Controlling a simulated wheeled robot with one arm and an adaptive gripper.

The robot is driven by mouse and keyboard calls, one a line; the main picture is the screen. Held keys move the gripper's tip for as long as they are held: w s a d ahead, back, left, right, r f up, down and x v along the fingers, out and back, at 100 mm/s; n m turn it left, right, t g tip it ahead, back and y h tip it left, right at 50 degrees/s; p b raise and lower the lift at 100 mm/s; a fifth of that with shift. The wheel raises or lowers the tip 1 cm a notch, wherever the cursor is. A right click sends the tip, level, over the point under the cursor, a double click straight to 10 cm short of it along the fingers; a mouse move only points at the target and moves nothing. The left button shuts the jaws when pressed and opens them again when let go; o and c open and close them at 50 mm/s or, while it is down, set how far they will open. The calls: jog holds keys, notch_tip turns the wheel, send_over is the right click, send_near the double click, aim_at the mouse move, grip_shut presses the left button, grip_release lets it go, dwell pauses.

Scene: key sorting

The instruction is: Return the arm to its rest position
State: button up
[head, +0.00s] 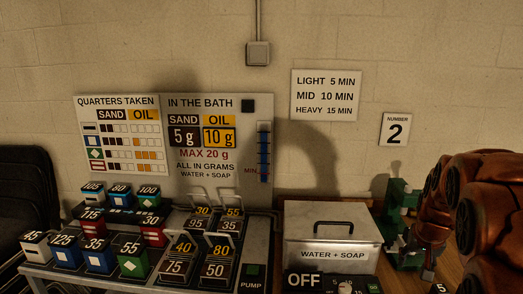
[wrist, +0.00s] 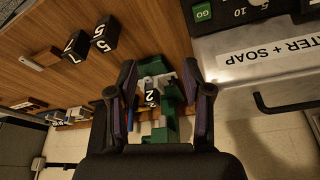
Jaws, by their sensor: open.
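My arm (head: 478,205) shows as copper-coloured links at the right edge of the head view. Beyond the fingers is a green machine (wrist: 165,128) with a tag marked 2, seen from above. The green machine also stands at the right of the head view (head: 398,212), partly hidden by my arm. I cannot tell the exact distance between the fingers and the machine.
A metal WATER + SOAP box (head: 302,233) with a black handle stands left of my arm. Numbered blocks sit on a rack (head: 190,278) at the left. Black numbered pieces (wrist: 103,36) lie on the wooden table (wrist: 165,35). Signs hang on the wall.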

jog(key=s+a+r+n+g+y+p, duration=0.2)
jog(key=s+a, duration=1.2)
jog(key=s, duration=0.1)
jog(key=s+a+n+g, duration=0.1)
jog(key=s+a, duration=0.2)
jog(key=s, duration=0.5)
jog(key=s+a+n+g+p, duration=0.1)
jog(key=s+a+n+g, duration=0.1)
jog(key=s, duration=0.7)
jog(key=shift+a+f+p, duration=0.2)
jog(key=shift+a+p, duration=0.1)
jog(key=shift+a, duration=0.45)
